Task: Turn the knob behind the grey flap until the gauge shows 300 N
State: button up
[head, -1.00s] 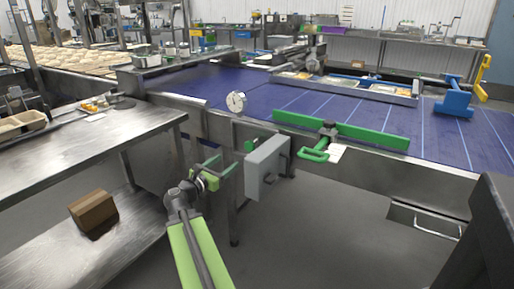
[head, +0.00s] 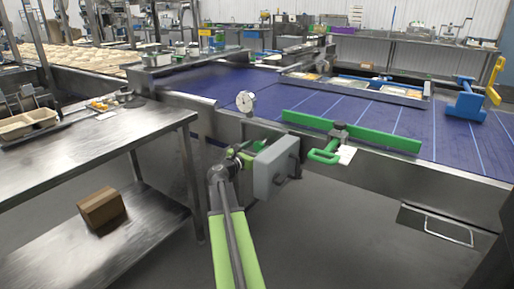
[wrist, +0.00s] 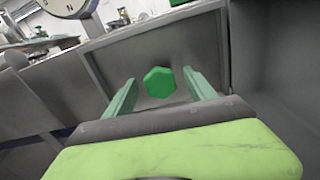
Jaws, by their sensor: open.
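The grey flap (head: 276,165) stands open on the side of the conveyor frame, just right of my gripper in the head view. The green knob (wrist: 159,82) is six-sided and sits on a grey panel in the wrist view. My gripper (wrist: 160,92) is open, its two green fingers on either side of the knob in the picture; I cannot tell whether they touch it. In the head view my gripper (head: 238,155) is partly hidden by my arm and the flap. The round white gauge (head: 245,101) stands above; its lower part shows in the wrist view (wrist: 66,5), but its reading is not legible.
A steel table (head: 100,145) stands at left with a cardboard box (head: 102,210) on its lower shelf. The blue conveyor belt (head: 215,85) carries a green bar (head: 350,131) with a green handle (head: 324,155). Open floor lies at front right.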

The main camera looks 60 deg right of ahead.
jog(key=c, duration=1.4)
jog(key=shift+d, duration=0.35)
jog(key=shift+a, duration=0.3)
jog(key=shift+a+m, duration=0.1)
jog(key=shift+m, duration=0.4)
jog(key=m, duration=0.6)
jog(key=shift+s+f+m, duration=0.1)
jog(key=shift+s+m, duration=0.05)
jog(key=shift+m, duration=0.25)
jog(key=m, duration=0.4)
jog(key=shift+s+m, duration=0.1)
jog(key=shift+m, duration=0.2)
jog(key=shift+f+m, duration=0.1)
jog(key=shift+m, duration=1.8)
